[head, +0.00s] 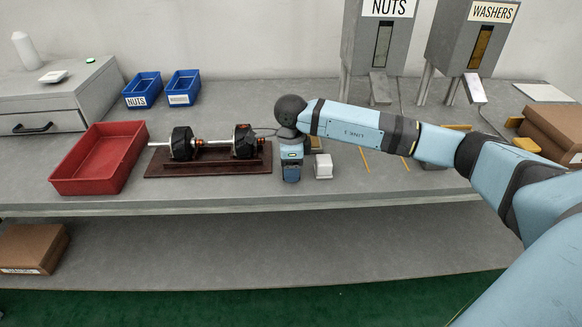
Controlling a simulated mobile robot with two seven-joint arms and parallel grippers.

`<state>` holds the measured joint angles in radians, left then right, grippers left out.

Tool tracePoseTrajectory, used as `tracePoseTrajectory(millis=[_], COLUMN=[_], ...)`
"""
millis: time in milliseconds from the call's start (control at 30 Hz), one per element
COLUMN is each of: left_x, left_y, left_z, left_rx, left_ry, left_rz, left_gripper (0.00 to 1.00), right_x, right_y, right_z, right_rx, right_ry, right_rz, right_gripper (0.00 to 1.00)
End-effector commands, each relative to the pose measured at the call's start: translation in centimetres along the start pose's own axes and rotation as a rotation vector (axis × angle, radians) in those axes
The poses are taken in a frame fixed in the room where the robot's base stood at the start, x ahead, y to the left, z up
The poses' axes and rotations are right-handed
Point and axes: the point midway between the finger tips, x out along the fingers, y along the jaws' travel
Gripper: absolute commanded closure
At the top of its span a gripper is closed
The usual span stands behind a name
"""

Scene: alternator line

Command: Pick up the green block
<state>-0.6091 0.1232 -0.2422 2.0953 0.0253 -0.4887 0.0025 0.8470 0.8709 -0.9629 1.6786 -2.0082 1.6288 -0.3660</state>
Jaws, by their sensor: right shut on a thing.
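My right gripper (291,178) points down over the bench, just right of the wooden stand with the rotor. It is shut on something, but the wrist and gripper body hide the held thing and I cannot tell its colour. No green block shows clearly. A small green thing (90,60) lies on top of the grey cabinet at the far left, too small to tell what it is. A small white block (323,166) stands on the bench just right of my right gripper. My left gripper is not in view.
A red tray (75,185) and a rotor shaft (215,144) on a dark wooden stand (165,168) are left of the gripper. Two blue bins (142,100) (183,98) sit behind. Nut (378,35) and washer (470,38) dispensers stand at the back right. The front bench strip is clear.

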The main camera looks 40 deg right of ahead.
Motion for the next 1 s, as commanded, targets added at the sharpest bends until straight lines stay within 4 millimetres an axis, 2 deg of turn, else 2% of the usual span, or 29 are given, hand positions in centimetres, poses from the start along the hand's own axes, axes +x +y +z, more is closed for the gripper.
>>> tracePoseTrajectory(millis=[267,467,567,800,1000], left_x=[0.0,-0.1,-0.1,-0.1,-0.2], left_y=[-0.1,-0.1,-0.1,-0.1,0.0], left_z=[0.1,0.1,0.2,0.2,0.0], left_rx=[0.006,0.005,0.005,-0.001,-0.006], left_ry=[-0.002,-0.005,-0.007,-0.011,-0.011], left_rz=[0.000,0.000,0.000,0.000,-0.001], left_gripper=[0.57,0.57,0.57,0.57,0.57], right_x=[-0.4,-2.5,-4.6,-11.7,-16.6], right_y=[0.0,-0.1,-0.1,-0.1,-0.1], right_z=[0.0,0.0,0.0,0.1,0.0], right_rx=[0.000,0.000,0.000,-0.001,0.000], right_ry=[-0.001,-0.002,-0.003,-0.004,-0.002], right_rz=[-0.001,-0.003,-0.003,-0.005,-0.002], right_gripper=[0.66,0.66,0.66,0.66,0.66])
